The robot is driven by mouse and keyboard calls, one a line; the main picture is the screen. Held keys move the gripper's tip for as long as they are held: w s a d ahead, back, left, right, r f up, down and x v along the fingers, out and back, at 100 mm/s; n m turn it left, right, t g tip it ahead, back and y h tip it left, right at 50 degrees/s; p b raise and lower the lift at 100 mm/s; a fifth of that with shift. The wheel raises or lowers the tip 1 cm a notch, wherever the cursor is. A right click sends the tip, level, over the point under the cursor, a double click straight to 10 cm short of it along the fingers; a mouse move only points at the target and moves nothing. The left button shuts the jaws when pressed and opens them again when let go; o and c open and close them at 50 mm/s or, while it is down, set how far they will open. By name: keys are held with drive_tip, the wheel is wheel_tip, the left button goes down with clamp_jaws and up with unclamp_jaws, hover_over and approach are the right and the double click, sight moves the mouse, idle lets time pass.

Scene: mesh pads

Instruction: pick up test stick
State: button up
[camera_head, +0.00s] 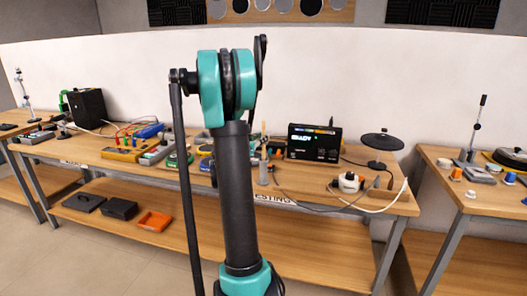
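A pale wooden stick (264,133) stands upright in a small grey holder (263,174) on the middle bench, just right of my arm. It looks like the test stick, but it is too small to be sure. My arm rises through the middle of the view and hides part of the bench behind it. My gripper cannot be made out in this view, so its distance from the stick does not show.
The middle bench (330,190) holds a black display unit (314,143), a black disc on a stand (382,141), a white device (348,183) and loose cables. Colourful instruments (127,151) stand left. Another bench (460,188) stands right. Trays (154,221) lie on the lower shelf.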

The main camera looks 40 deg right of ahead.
drive_tip(key=x, duration=0.5)
drive_tip(key=shift+s+d+f, duration=0.1)
drive_tip(key=shift+s+d, duration=0.1)
drive_tip(key=shift+c, duration=0.5)
clamp_jaws()
